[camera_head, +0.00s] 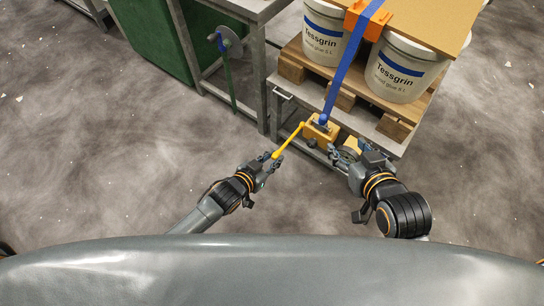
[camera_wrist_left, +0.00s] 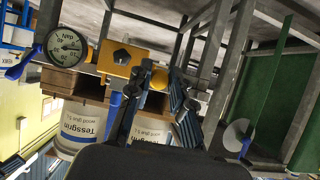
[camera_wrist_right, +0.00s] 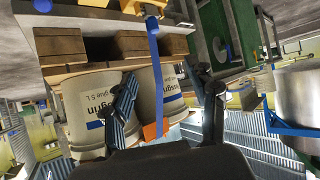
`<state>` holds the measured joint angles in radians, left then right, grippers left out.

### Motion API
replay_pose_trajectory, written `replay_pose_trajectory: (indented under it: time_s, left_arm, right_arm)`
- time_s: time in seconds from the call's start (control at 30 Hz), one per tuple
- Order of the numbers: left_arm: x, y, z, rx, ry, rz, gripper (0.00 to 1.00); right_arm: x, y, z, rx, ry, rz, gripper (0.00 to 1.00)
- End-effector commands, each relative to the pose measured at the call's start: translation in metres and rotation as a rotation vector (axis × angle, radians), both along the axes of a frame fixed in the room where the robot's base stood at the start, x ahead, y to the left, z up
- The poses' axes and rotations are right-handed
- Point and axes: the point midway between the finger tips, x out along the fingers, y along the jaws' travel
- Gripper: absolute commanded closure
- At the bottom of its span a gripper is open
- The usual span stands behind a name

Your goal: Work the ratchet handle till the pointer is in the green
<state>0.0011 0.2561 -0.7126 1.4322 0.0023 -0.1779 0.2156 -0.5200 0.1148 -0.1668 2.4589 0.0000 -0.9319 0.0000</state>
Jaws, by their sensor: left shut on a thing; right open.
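The yellow ratchet handle (camera_head: 290,140) slants down and left from the yellow ratchet body (camera_head: 319,130) at the front of the bench. My left gripper (camera_head: 272,160) is shut on the handle's lower end. The left wrist view shows the handle (camera_wrist_left: 158,80) between the fingers, the ratchet body (camera_wrist_left: 122,60) and a round white gauge (camera_wrist_left: 68,45). The pointer is too small to read surely, and I see no clear green band. My right gripper (camera_head: 354,154) is open and empty, close to the right of the ratchet body. A blue strap (camera_wrist_right: 165,65) shows beyond its fingers.
White Tessgrin pails (camera_head: 398,75) stand on a wooden pallet (camera_head: 358,92) under a board (camera_head: 430,20). The blue strap (camera_head: 347,70) runs over an orange corner piece (camera_head: 367,20) to the ratchet. A grey metal frame (camera_head: 266,60) stands left. The floor in front is clear.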

Motion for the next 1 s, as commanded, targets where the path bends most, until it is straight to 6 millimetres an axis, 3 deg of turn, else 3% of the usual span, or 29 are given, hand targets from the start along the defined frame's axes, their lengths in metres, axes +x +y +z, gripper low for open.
replay_pose_trajectory:
  time_s: [0.57,1.0]
  left_arm:
    - [-0.003,0.001,0.002,0.005,0.006,0.0,1.0]
    - [0.001,-0.001,0.014,0.004,0.006,0.0,0.99]
  right_arm:
    - [-0.014,-0.006,-0.013,-0.023,0.099,-0.007,0.42]
    - [-0.055,-0.021,-0.039,-0.074,0.338,-0.024,0.42]
